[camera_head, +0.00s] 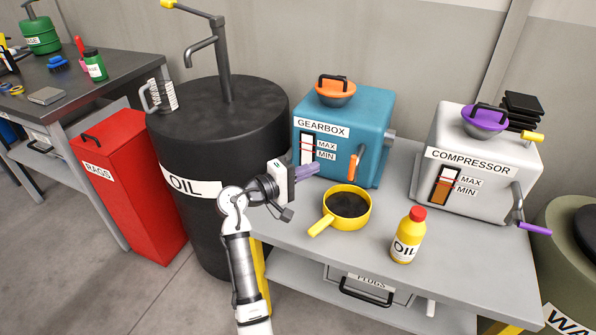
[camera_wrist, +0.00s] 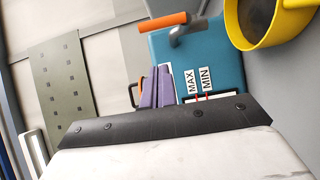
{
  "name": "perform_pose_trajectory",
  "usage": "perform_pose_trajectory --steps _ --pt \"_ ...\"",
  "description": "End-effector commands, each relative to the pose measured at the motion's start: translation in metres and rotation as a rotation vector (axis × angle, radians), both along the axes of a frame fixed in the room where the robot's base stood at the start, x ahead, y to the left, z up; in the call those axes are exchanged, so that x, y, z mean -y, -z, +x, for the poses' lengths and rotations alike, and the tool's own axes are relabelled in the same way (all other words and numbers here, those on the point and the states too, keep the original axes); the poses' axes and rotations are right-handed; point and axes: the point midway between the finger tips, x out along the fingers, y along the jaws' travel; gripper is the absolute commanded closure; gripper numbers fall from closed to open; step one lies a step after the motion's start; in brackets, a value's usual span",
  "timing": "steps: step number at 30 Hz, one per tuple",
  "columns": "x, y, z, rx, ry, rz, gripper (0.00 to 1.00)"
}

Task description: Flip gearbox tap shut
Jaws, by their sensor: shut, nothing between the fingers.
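The gearbox (camera_head: 340,135) is a teal box on the grey bench, with MAX and MIN labels beside a sight gauge. Its tap has an orange handle (camera_head: 355,164) low on the right of the front face. In the wrist view the orange handle (camera_wrist: 163,22) lies beside a grey spout (camera_wrist: 190,32) at the top. My gripper (camera_head: 310,170) is in front of the gearbox's lower left, left of the tap and apart from it. Its purple fingers (camera_wrist: 157,88) are shut with nothing between them.
A yellow pan (camera_head: 328,217) of dark fluid stands in front of the tap, its rim also showing in the wrist view (camera_wrist: 240,40). A yellow oil bottle (camera_head: 407,238) stands right of it. The compressor (camera_head: 470,200) is farther right; a black oil drum (camera_head: 215,235) stands left.

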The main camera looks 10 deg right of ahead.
Motion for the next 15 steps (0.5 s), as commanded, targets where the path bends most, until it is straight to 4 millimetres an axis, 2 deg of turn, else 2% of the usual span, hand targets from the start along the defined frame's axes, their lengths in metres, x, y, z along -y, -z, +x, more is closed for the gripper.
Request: perform_pose_trajectory --steps 1,5,7,15 --pt "0.012 -0.003 0.004 -0.001 0.003 0.0 1.0" --pt "0.036 -0.003 0.014 0.0 0.002 0.0 1.0" --pt "0.047 -0.003 0.01 -0.001 0.002 0.001 1.0" --pt "0.071 0.0 0.0 0.001 -0.001 0.0 1.0"
